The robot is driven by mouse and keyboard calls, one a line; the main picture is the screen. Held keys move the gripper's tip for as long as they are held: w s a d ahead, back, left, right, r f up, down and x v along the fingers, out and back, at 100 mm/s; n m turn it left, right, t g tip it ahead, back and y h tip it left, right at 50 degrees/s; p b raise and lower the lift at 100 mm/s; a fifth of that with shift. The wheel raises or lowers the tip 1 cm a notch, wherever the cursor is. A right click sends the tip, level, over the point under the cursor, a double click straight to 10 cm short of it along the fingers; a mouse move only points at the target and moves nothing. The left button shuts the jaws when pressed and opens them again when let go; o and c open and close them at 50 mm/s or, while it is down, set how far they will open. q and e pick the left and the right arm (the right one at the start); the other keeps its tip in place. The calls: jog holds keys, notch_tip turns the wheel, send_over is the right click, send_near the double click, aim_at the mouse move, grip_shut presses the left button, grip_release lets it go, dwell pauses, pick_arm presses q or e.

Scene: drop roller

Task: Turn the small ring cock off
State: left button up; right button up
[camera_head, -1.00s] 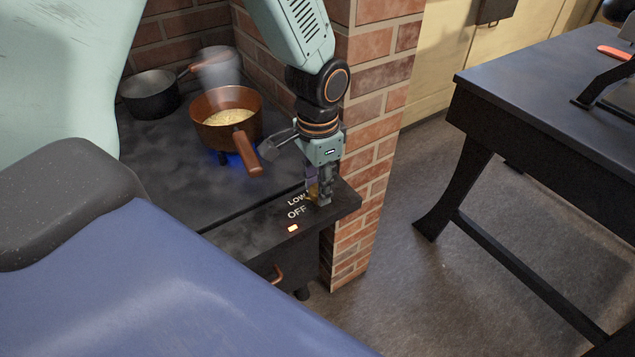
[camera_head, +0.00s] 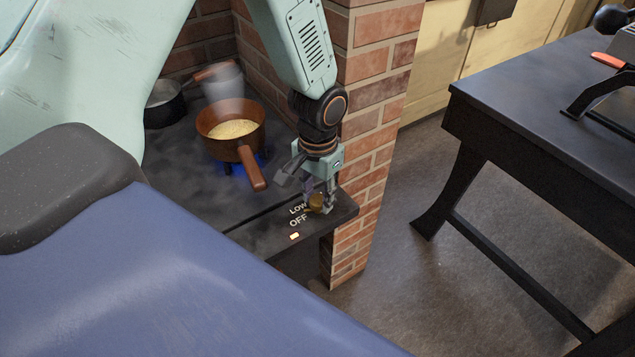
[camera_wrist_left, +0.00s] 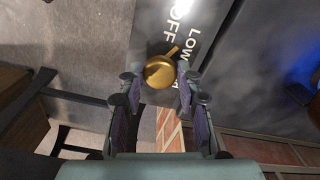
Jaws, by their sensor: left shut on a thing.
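The small ring cock (camera_head: 316,201) is a brass knob on the front ledge of the dark stove, beside the words LOW and OFF. It also shows in the left wrist view (camera_wrist_left: 160,72), where its short pointer slants up and right towards the lettering. My left gripper (camera_head: 320,205) reaches down from above and is shut on the knob, with a finger on each side of it (camera_wrist_left: 159,90). Blue flame (camera_head: 235,168) glows under the copper pan (camera_head: 217,120). My right gripper is out of view.
The copper pan's wooden handle (camera_head: 251,168) points towards the front ledge, behind my left gripper. A dark pot (camera_head: 164,106) stands at the back left. A brick pillar (camera_head: 376,110) rises close to the right of my arm. A dark table (camera_head: 550,100) stands farther right across open floor.

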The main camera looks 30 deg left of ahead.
aim_at(318, 199)
pick_arm(q)
jog(key=n+p, duration=0.3)
jog(key=shift+r, duration=0.1)
jog(key=shift+n+p, duration=1)
jog(key=shift+n, duration=0.3)
jog(key=o, duration=1.2)
jog(key=shift+w, duration=0.1)
jog(key=shift+c, duration=0.2)
notch_tip(318, 199, up, 12)
